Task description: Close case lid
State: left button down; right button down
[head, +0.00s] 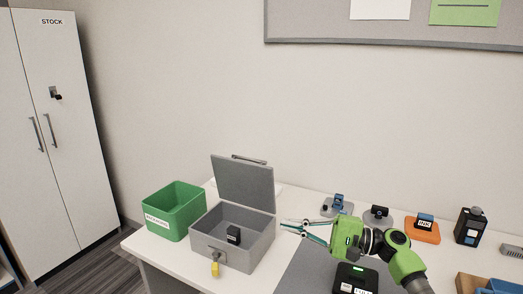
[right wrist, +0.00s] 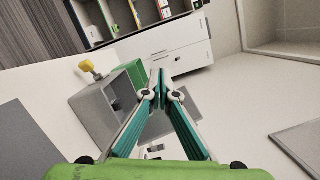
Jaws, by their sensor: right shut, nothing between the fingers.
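A grey case (head: 236,257) stands on the white table in the head view, its lid (head: 245,185) raised upright at the back. A small black block (head: 233,235) lies inside it. A yellow padlock or tag (head: 215,268) hangs at its front. In the right wrist view the case (right wrist: 92,115) is at the left with the yellow piece (right wrist: 91,64) beside it. My right gripper (head: 283,226) is just right of the case, apart from it, with its fingertips together and empty; the fingertips (right wrist: 160,74) also show in the right wrist view. My left gripper is not in view.
A green bin (head: 175,211) stands left of the case. Several small devices on stands, including an orange one (head: 422,230), line the back right of the table. A black device (head: 355,279) lies near my right arm. A white stock cabinet (head: 55,130) stands far left.

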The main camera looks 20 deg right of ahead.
aim_at(250, 185)
jog(key=i+l, duration=0.3)
jog(key=i, duration=0.2)
jog(key=i+l, duration=0.35)
jog(key=i, duration=0.15)
